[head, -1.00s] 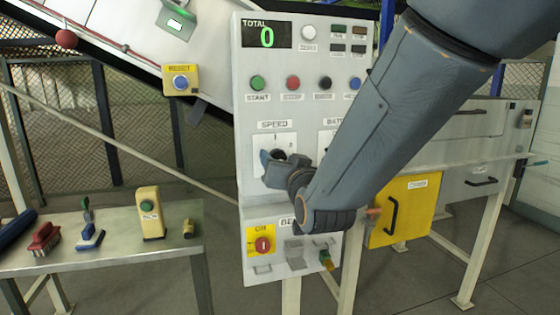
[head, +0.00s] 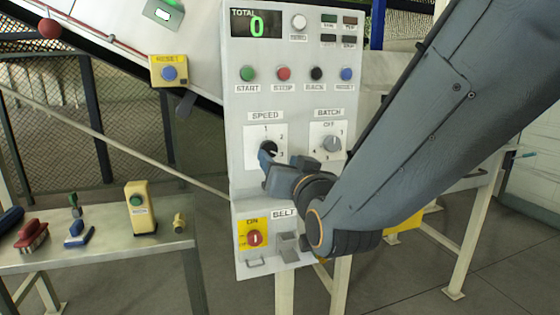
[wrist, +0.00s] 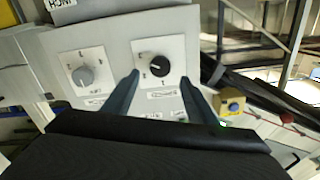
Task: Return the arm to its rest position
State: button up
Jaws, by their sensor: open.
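My gripper (head: 268,165) is in front of the control panel (head: 240,130), at the lower edge of the SPEED dial plate. The black SPEED knob (head: 268,148) shows just above the fingers, partly covered by them. In the wrist view my gripper (wrist: 163,92) is open, its two fingers spread on either side of the knob (wrist: 159,66) with nothing between them. I cannot tell whether a finger touches the knob. My arm (head: 420,130) reaches in from the upper right and hides the panel's lower right part.
The grey BATCH knob (head: 332,144) is close to the right of my gripper. The ON switch (head: 254,239) and BELT lever (head: 288,243) are below. A metal table (head: 110,255) with brushes and small items stands at left. A yellow RESET box (head: 168,71) is on the conveyor.

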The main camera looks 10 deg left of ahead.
jog(key=d+f+m+g+h+p, duration=0.2)
jog(key=d+f+g+h, duration=0.45)
jog(key=d+f, duration=1.05)
jog(key=s+d+f+m+g+h+p, duration=0.1)
jog(key=s+d+f+g+h, duration=0.2)
jog(key=s+d, duration=1.3)
notch_tip(320, 180, down, 2)
jog(key=s+g, duration=0.2)
jog(key=g, duration=0.3)
jog(key=shift+s+d+f+g, duration=0.15)
jog(key=shift+d+f+g, duration=0.1)
jog(key=shift+g, duration=0.1)
